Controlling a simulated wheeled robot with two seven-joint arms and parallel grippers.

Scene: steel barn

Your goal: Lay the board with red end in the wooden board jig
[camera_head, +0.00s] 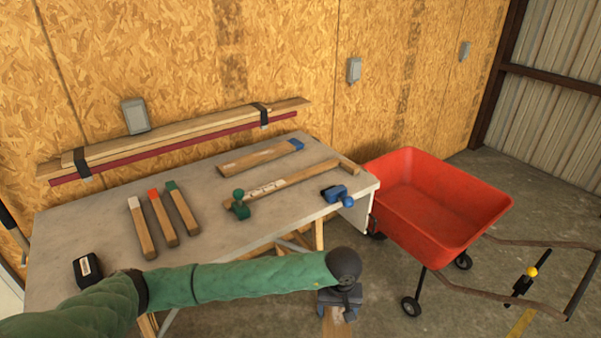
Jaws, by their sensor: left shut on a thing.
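The board with red end (163,218) lies on the table between a white-ended board (142,228) and a green-ended board (183,207). The wooden board jig (280,186) appears to be the long strip with a raised block at its far right end; no board shows in it. My left gripper (340,300) is at the bottom, in front of the table and well away from the red-ended board. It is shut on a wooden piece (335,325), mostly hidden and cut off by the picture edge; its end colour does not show. My right gripper is not in view.
A blue-ended board (260,158) lies behind the jig. A green clamp (240,205) and a blue clamp (338,195) are near it. A black block (87,268) sits at the table's left. A red wheelbarrow (435,205) stands right of the table (110,192).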

